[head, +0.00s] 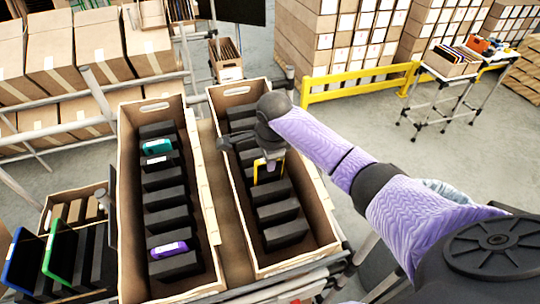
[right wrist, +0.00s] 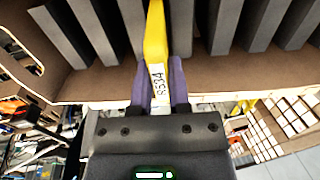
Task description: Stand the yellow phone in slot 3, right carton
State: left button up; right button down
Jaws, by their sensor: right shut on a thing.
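The yellow phone (head: 262,176) is held by my right gripper (head: 264,155) inside the right carton (head: 328,243), about midway along its row of dark dividers. In the right wrist view my right gripper (right wrist: 159,88) is shut on the yellow phone (right wrist: 155,40), one finger on each side. The label end, marked 8534, is toward the gripper. The phone's far end lies between two dark dividers (right wrist: 184,25). Whether it touches the slot floor is hidden, and I cannot read a slot number. My left gripper is not in view.
The left carton (head: 126,215) stands alongside with a teal phone (head: 158,147) and a purple phone (head: 168,250) among its dividers. A smaller box with blue and green items (head: 60,250) is at lower left. A yellow rail (head: 355,83) runs behind.

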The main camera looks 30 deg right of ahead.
jog(key=shift+w+d+f+b, duration=0.1)
jog(key=shift+w+f+b, duration=0.15)
jog(key=shift+f+b, duration=0.75)
jog(key=shift+w+f+b, duration=0.2)
jog(key=shift+f+b, duration=0.2)
jog(key=shift+f, duration=1.1)
jog(key=shift+f, duration=0.35)
jog(key=c, duration=0.5)
grip_release()
jog(key=r, duration=0.3)
jog(key=s+r, duration=0.1)
jog(key=r, duration=0.6)
jog(key=shift+s+a, duration=0.2)
jog(key=shift+s, duration=0.1)
